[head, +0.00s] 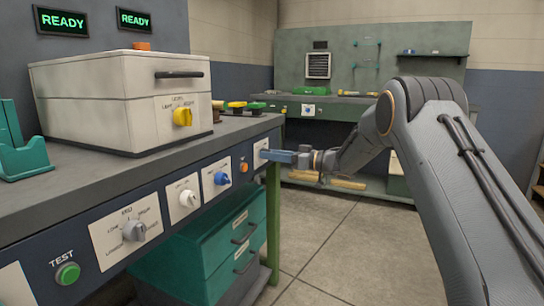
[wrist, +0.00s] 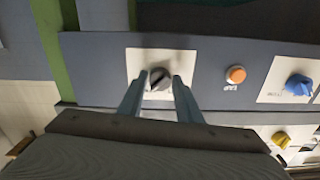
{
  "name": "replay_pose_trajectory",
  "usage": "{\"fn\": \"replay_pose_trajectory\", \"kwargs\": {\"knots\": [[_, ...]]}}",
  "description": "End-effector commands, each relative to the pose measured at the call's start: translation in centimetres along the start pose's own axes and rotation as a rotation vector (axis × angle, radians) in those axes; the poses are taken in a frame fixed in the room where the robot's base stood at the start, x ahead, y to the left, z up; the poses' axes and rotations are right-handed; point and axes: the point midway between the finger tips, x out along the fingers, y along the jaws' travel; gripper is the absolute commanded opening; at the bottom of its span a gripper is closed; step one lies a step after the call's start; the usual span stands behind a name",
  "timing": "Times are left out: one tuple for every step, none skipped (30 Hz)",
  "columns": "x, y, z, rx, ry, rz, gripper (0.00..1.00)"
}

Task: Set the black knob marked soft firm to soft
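The black knob (wrist: 160,80) sits on a white plate (wrist: 134,62) on the front panel, in the wrist view. A light line on it runs at a slant. My gripper (wrist: 160,77) has one finger on each side of the knob, with a small gap showing between the fingers and it. In the head view my gripper (head: 278,156) reaches the white plate (head: 260,152) at the far right end of the panel and hides the knob there. The soft and firm markings cannot be read in either view.
Along the same panel are an orange button (head: 243,167), a blue knob (head: 221,178), a white knob (head: 187,198), a grey knob (head: 134,231) and a green test button (head: 67,273). A white box with a yellow knob (head: 182,117) stands on the bench. Teal drawers (head: 210,250) are below.

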Motion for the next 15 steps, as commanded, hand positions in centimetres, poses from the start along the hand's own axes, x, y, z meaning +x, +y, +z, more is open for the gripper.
{"fn": "replay_pose_trajectory", "kwargs": {"knots": [[-0.01,0.0,0.0,0.0,0.0,0.0,0.22],[-0.01,0.0,-0.01,0.0,0.0,0.0,0.17],[-0.01,0.0,-0.01,0.0,0.0,0.0,0.11],[-0.01,0.0,-0.01,0.0,0.0,0.0,0.06],[-0.01,0.0,-0.01,0.0,0.0,0.0,0.05],[-0.01,0.0,-0.01,0.0,0.0,0.0,0.05],[-0.02,0.0,-0.01,-0.001,0.0,0.0,0.05],[-0.02,0.0,-0.01,-0.003,0.0,0.0,0.05],[-0.02,0.0,-0.01,-0.006,0.0,0.0,0.05],[-0.02,0.0,-0.01,-0.009,0.0,0.0,0.05],[-0.02,0.0,-0.01,-0.014,0.0,0.0,0.05],[-0.02,0.0,-0.02,-0.023,0.0,0.0,0.05],[-0.02,-0.01,-0.02,-0.032,0.0,0.0,0.05],[-0.02,-0.01,-0.02,-0.042,0.0,0.0,0.05],[-0.03,-0.01,-0.02,-0.057,0.0,0.0,0.05]]}}
